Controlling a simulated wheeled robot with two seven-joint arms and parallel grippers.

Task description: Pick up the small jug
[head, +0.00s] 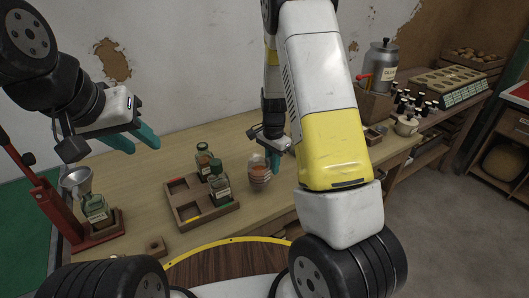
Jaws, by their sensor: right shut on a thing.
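The small jug (258,178) is clear glass with reddish bands, upright near the front edge of the wooden table, just right of the wooden tray. The fingers hide part of the jug. I cannot tell whether its base touches the table. My left gripper (132,141) is open and empty, raised above the left part of the table.
A compartment tray (186,223) holds dark green bottles (219,188). A red stand (55,215) with a funnel and bottle (96,211) is at the left. A metal canister (381,62), a pale pot (407,124) and small bottles stand at the right. Bare table lies behind the tray.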

